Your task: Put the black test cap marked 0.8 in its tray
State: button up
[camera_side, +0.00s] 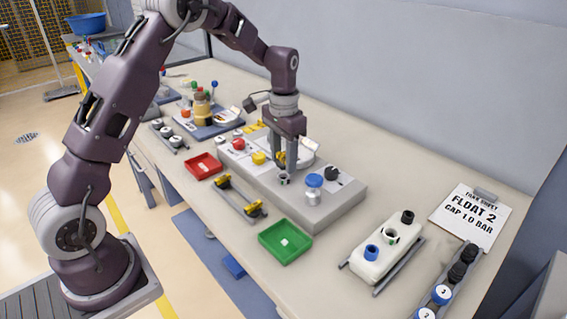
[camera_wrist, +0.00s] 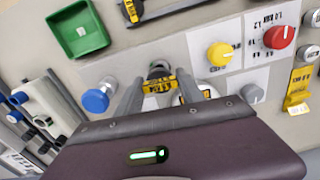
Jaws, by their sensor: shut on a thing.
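My gripper (camera_side: 285,166) points down over the grey panel block (camera_side: 335,207). In the wrist view its fingers (camera_wrist: 163,88) are shut on a dark piece with a yellow label (camera_wrist: 158,86). The label's print is too small to read, so I cannot confirm a 0.8 mark. A short metal neck (camera_side: 284,179) is just below the fingertips; I cannot tell whether the held piece touches it. A rail-like tray (camera_side: 239,196) in front of the block carries black pieces with yellow labels, like the held one.
A blue-topped fitting (camera_side: 314,181) stands close beside my gripper, with a black knob (camera_side: 332,173) behind. A red tray (camera_side: 204,166) and a green tray (camera_side: 285,241) lie in front.

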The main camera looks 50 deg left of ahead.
jog(key=shift+r, duration=0.65)
